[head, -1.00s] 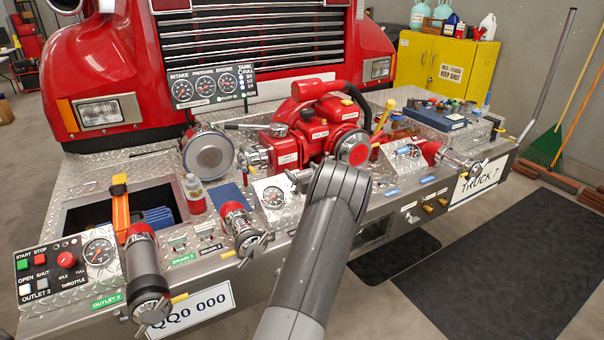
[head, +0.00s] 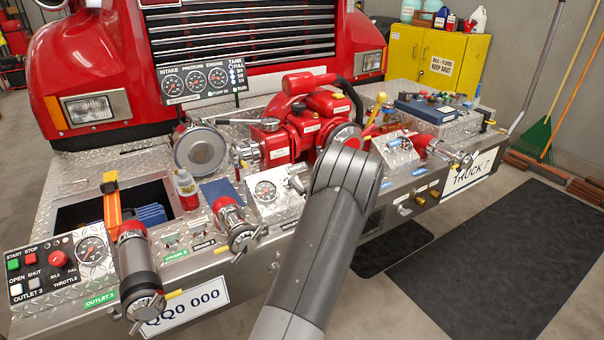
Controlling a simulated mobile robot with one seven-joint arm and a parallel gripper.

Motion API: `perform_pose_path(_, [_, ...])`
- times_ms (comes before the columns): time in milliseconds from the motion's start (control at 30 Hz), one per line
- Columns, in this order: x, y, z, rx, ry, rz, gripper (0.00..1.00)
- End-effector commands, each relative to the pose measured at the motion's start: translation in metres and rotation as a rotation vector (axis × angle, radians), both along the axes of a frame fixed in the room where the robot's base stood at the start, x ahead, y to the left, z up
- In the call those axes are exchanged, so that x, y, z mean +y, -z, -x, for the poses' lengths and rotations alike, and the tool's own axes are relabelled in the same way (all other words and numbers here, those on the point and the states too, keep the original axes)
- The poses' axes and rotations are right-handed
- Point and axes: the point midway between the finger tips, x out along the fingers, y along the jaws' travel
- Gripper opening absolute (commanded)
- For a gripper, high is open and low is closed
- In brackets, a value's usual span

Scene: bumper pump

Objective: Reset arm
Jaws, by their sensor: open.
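My arm (head: 310,245) rises from the bottom middle of the head view toward the front edge of the fire truck's bumper. Its rounded dark grey joint (head: 347,170) stands in front of the red pump (head: 305,125) and covers part of it. My gripper cannot be seen; I cannot tell where its fingers are or whether they touch anything.
The diamond-plate bumper carries a control panel (head: 58,265), a capped outlet pipe (head: 139,268), a second outlet (head: 235,222), a small gauge (head: 265,191) and a bottle (head: 186,188). An open bin (head: 80,215) lies at left. Dark mats (head: 490,260) cover the floor at right.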

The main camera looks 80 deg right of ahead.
Motion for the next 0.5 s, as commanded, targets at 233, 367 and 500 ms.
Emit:
perform_pose_path(233, [0.0076, -0.0006, 0.0071, 0.0, 0.0, 0.001, 0.95])
perform_pose_path(367, [0.0075, -0.0005, 0.0069, -0.001, -0.001, 0.001, 0.95])
perform_pose_path(500, [0.0074, -0.0004, 0.0069, -0.001, -0.001, 0.001, 0.95])
